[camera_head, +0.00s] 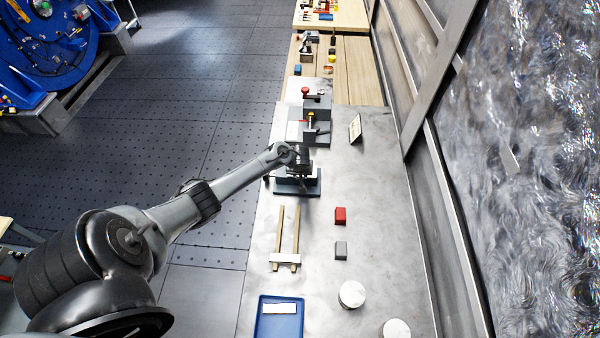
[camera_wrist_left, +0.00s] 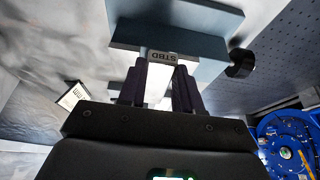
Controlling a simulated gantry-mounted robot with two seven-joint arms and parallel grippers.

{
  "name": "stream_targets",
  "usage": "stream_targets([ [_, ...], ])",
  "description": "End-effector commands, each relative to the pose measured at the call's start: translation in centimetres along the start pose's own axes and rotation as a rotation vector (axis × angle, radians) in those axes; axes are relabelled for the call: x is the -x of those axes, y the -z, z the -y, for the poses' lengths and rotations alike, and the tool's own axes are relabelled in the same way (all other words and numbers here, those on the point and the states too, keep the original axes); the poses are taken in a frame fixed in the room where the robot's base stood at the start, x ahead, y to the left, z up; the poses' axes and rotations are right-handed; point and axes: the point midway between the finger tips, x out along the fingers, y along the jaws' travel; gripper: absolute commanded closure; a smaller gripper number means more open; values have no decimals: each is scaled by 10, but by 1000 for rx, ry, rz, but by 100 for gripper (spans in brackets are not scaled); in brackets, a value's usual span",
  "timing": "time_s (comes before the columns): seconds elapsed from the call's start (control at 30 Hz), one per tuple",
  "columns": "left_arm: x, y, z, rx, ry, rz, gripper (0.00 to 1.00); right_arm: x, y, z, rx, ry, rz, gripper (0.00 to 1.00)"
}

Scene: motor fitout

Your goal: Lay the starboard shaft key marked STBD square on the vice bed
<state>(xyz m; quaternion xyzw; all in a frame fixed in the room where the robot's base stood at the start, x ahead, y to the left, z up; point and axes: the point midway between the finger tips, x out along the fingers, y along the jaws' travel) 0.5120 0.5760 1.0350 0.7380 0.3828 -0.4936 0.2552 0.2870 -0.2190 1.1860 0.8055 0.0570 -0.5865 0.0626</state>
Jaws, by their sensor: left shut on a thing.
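My left gripper (camera_head: 298,179) is at the vice (camera_head: 312,189), a blue-grey fixture on the metal bench, and its arm and wrist hide much of it. In the left wrist view the two dark fingers (camera_wrist_left: 160,82) are shut on a pale metal key (camera_wrist_left: 163,56) whose end face reads STBD. The key's marked end lies against or just over the blue-grey vice (camera_wrist_left: 185,42) in that view. I cannot tell whether the key touches the bed. My right gripper is not in view.
Nearer on the bench are two wooden rails with a metal crosspiece (camera_head: 285,258), a blue tray (camera_head: 261,318), a red block (camera_head: 340,215), a grey block (camera_head: 341,251) and two pale discs (camera_head: 352,294). Beyond the vice stand other fixtures (camera_head: 318,135) and a small sign (camera_head: 355,128).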

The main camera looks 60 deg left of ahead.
Motion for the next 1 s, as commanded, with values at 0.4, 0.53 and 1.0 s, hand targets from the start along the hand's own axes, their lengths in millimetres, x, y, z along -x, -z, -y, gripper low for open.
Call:
stream_targets([
  [0.4, -2, 0, 0, 1, -1, -2, 100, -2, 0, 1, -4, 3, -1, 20],
  [0.53, -4, -1, 0, 1, -1, -2, 100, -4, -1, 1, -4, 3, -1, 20],
  [1.0, -13, -4, 0, 2, -1, -2, 100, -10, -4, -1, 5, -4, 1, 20],
])
